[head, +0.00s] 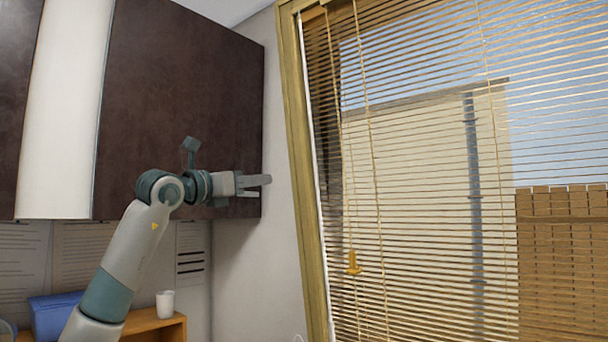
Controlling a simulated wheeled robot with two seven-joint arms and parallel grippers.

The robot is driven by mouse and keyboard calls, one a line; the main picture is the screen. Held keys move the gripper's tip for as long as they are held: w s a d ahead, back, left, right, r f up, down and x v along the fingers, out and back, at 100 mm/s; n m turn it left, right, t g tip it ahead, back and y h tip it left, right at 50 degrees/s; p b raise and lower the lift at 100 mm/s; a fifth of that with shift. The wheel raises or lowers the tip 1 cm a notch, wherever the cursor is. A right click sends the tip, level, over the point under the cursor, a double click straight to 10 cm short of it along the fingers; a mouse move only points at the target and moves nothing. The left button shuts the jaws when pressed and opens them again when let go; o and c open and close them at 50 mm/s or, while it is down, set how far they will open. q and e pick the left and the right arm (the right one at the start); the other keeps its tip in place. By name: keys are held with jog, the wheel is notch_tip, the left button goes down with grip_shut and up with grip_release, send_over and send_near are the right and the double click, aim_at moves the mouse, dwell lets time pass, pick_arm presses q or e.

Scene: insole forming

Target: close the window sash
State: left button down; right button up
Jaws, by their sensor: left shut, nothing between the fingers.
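The window (430,190) fills the right half of the head view. Its yellowish wooden frame (297,140) runs up its left side. Slatted blinds cover the glass, so I cannot tell how far the sash stands open. My left gripper (268,180) is shut and empty. It points right, in front of the lower right part of the dark cabinet, left of the window frame and apart from it in the picture. My right gripper is not in view.
Dark wall cabinets (190,90) hang at the upper left. Below them, a wooden shelf (160,326) holds a white cup (165,303) and a blue box (52,315). A yellow cord pull (353,263) hangs before the blinds. Bare wall (255,270) lies between cabinet and window.

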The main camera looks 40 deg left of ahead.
pick_arm(q)
jog(key=shift+s+a+r, duration=0.1)
jog(key=shift+s+a, duration=0.1)
jog(key=shift+s, duration=0.05)
jog(key=shift+w, duration=0.1)
jog(key=p, duration=0.8)
send_near(305, 174)
jog(key=w, duration=0.2)
jog(key=w+r, duration=0.1)
jog(key=w, duration=0.1)
jog(key=shift+w+d, duration=0.1)
jog(key=shift+w, duration=0.15)
jog(key=shift+w+p, duration=0.35)
jog(key=shift+w, duration=0.6)
